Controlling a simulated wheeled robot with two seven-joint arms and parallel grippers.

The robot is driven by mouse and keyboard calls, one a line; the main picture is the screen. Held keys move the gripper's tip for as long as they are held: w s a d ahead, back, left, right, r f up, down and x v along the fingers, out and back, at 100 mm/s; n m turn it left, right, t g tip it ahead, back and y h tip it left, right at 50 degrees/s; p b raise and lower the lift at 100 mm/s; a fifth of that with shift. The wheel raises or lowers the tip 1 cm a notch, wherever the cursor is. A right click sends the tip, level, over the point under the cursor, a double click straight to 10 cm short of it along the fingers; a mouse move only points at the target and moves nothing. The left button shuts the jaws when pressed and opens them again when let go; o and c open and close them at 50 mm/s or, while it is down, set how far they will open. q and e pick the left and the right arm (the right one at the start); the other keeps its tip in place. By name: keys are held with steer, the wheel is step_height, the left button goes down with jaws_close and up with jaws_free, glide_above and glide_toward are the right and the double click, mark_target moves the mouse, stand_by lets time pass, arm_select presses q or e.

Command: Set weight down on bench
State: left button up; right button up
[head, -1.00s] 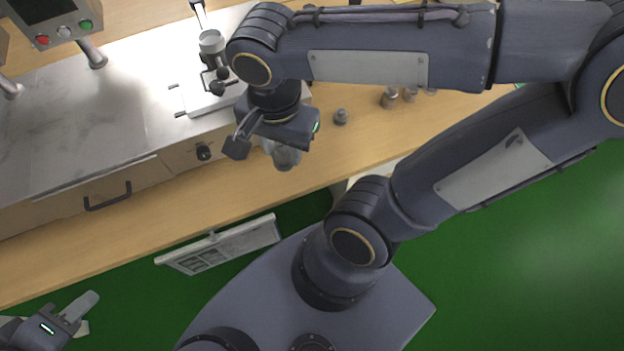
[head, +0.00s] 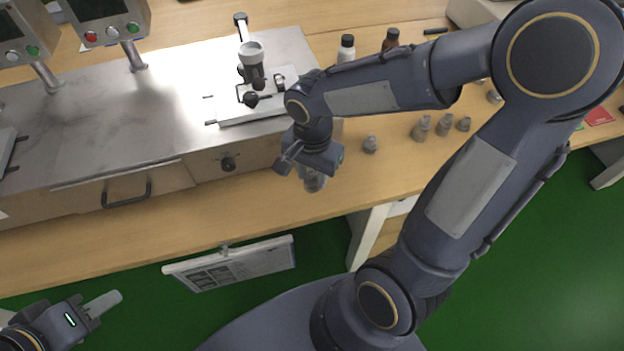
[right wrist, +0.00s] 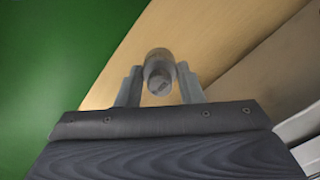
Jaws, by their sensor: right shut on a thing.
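A grey metal weight (head: 315,182) is held in my right gripper (head: 308,172), over the front part of the wooden bench (head: 230,215). In the right wrist view the weight (right wrist: 158,72) sits between the two fingers of the right gripper (right wrist: 159,84), with the bench top behind it. I cannot tell whether its base touches the bench. My left gripper (head: 103,303) is at the lower left, over the green floor and away from the bench. Its finger shows, but the gap between fingers does not show clearly.
A steel test machine (head: 130,110) with a drawer stands behind. Two bottles (head: 346,49) stand farther back. A sign board (head: 232,264) hangs off the bench's front edge.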

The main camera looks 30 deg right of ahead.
mark_target(312, 181)
steer(key=shift+w+d+f, duration=0.2)
steer(key=shift+w+f, duration=0.25)
steer(key=shift+f, duration=0.1)
steer(key=shift+w+d+f+b, duration=0.1)
steer(key=shift+w+f+b, duration=0.05)
steer(key=shift+f, duration=0.8)
steer(key=shift+w+d+f+b, duration=0.1)
steer(key=shift+f+b, duration=0.05)
steer(key=shift+f, duration=0.75)
steer(key=shift+f, duration=0.2)
steer(key=o, duration=1.2)
steer(key=shift+r, duration=0.1)
